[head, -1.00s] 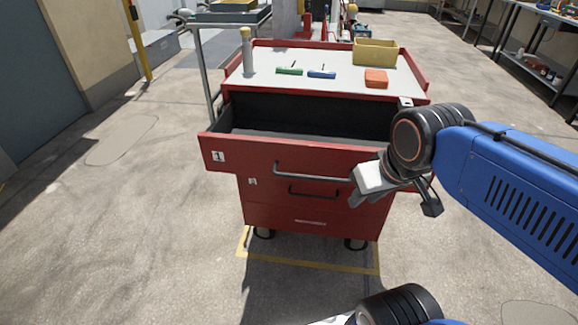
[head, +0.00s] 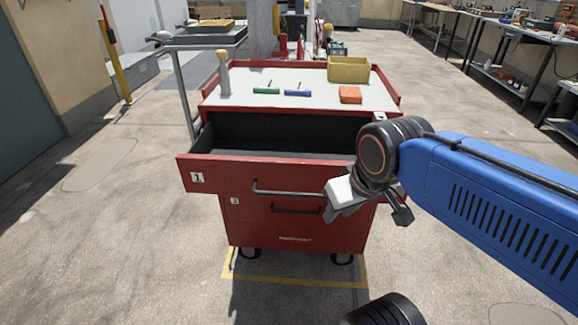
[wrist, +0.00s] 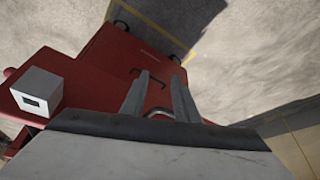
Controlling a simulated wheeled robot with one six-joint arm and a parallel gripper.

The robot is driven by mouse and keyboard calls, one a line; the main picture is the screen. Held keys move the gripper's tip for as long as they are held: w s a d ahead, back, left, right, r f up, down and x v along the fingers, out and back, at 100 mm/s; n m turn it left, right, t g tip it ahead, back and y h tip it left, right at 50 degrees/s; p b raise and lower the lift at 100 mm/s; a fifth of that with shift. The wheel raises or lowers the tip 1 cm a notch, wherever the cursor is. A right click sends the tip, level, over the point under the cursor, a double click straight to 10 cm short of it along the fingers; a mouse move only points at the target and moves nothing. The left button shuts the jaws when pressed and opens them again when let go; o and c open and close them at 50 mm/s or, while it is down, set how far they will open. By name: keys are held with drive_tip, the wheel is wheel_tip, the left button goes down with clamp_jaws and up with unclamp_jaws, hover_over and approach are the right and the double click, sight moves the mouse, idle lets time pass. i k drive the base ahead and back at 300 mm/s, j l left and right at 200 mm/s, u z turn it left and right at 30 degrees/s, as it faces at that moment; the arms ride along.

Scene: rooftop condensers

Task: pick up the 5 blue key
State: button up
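The blue key (head: 297,93) lies on the pale top of the red tool cart (head: 295,210) in the head view, with a thin dark stem standing up from its blue bar. A similar green key (head: 266,91) lies just left of it. My gripper (head: 374,216) is in front of the cart's right side, lower than the top and well away from the blue key. Its fingers are apart and empty; they also show spread in the wrist view (wrist: 160,76), pointing at the cart's front. The blue key does not show in the wrist view.
The cart's top drawer (head: 260,178) is pulled out and looks empty. On the cart top stand a grey bottle with a yellowish cap (head: 224,75), a yellow bin (head: 348,70) and an orange block (head: 350,95). Workbenches (head: 500,45) line the right; open floor lies left.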

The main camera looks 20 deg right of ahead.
sight(291, 92)
drive_tip(key=k+l+z, duration=0.1)
drive_tip(key=z, duration=0.25)
drive_tip(key=i+l, duration=0.15)
drive_tip(key=l, duration=0.25)
drive_tip(key=i+l+u, duration=0.1)
drive_tip(key=l, duration=0.35)
drive_tip(key=i+l, duration=0.1)
drive_tip(key=l, duration=0.3)
